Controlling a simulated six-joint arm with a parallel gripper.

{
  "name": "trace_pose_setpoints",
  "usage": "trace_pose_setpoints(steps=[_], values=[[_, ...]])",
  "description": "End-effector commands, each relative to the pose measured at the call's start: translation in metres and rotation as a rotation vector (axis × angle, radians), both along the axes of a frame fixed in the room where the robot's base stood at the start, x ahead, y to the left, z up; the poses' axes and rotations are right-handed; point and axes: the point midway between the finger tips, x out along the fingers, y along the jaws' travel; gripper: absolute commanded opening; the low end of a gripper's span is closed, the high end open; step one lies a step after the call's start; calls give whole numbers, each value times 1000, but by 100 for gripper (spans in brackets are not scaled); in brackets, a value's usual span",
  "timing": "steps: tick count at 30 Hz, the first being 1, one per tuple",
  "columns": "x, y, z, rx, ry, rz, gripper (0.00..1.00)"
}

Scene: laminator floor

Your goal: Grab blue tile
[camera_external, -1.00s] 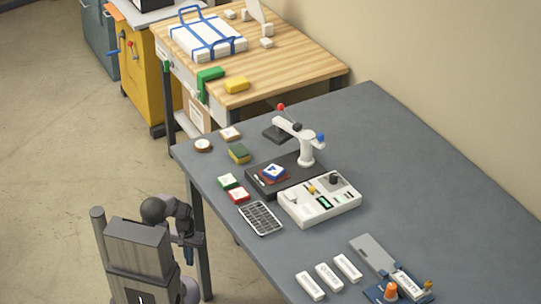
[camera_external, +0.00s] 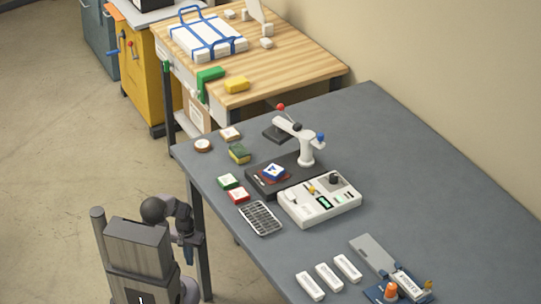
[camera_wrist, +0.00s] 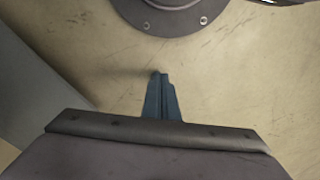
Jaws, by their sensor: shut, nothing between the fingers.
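The blue tile (camera_external: 273,171) has a white mark on it and sits on the dark base plate (camera_external: 258,187) of a white press-like device (camera_external: 306,148) on the grey table. A reddish pad shows under the tile. My gripper (camera_external: 190,262) is low at the left front, beside the table's near-left edge and well apart from the tile. In the wrist view my gripper (camera_wrist: 161,80) points over bare floor, with its two fingers together and nothing between them. The tile is not in the wrist view.
Green (camera_external: 229,181) and red (camera_external: 239,195) tiles and a wire rack (camera_external: 261,218) lie near the table's left edge. A white control box (camera_external: 320,202) stands right of the rack. White blocks (camera_external: 329,277) lie at the front. The table's right side is clear.

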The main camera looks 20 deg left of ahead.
Motion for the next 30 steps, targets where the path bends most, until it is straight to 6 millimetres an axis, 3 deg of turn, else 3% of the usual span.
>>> trace_pose_setpoints(steps=[4, 12, 23, 30], values=[[0, 0, 0, 0, 0, 0, 0], [0, 0, 0, 0, 0, 0, 65], [0, 1, 0, 2, 5, 10, 66], [0, 17, -4, 39, 74, 168, 66]])
